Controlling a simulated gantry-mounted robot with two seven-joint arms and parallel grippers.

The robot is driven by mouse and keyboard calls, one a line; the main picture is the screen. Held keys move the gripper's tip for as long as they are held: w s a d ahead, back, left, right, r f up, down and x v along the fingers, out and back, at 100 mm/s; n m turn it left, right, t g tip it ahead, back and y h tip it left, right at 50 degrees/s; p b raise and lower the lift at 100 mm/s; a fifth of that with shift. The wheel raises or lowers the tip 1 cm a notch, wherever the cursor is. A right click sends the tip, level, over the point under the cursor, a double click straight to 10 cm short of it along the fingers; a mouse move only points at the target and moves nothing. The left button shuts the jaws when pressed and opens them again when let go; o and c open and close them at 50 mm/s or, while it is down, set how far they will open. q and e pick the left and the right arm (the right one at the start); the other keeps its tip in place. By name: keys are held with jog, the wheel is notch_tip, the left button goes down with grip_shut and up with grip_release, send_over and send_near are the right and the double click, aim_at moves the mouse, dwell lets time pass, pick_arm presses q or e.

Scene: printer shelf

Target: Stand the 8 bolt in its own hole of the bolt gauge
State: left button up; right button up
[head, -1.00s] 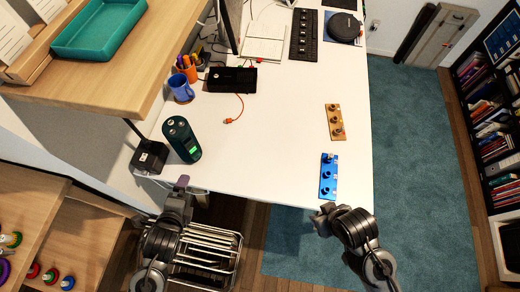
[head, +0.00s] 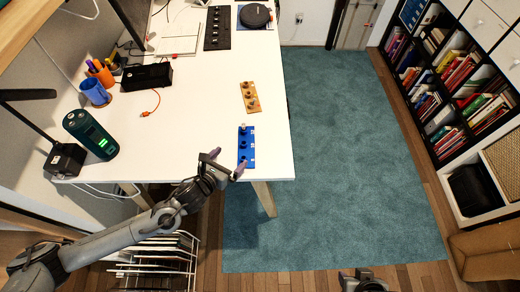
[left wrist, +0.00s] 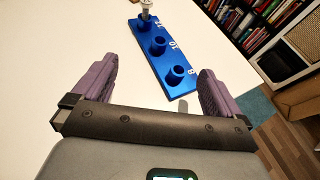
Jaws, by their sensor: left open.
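The blue bolt gauge (head: 246,148) lies at the table's near right corner. In the left wrist view, the gauge (left wrist: 160,60) has raised round sockets with white numbers, the nearest marked 8 and the middle one 10. The 8 socket (left wrist: 176,74) looks empty. A silver-headed bolt (left wrist: 146,8) stands in the far socket, cut by the frame's top; I cannot read its size. My left gripper (head: 227,163) is open and empty by the gauge's near end, its purple fingers (left wrist: 157,88) apart. My right gripper (head: 362,281) is at the bottom edge, its fingers unclear.
A tan block (head: 249,97) with several small fittings lies behind the gauge. A green-black device (head: 90,134), blue mug (head: 95,92) and black box (head: 147,76) stand farther left.

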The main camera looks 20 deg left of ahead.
aim_at(243, 146)
pick_arm(q)
jog(key=x, duration=0.3)
jog(key=shift+w, duration=0.3)
jog(key=shift+w+d+f+b, duration=0.2)
jog(key=shift+w+f+b, duration=0.15)
jog(key=shift+w+b, duration=0.15)
jog(key=shift+b+x, duration=0.55)
jog(key=shift+x, duration=1.65)
jog(key=shift+d+r, duration=0.15)
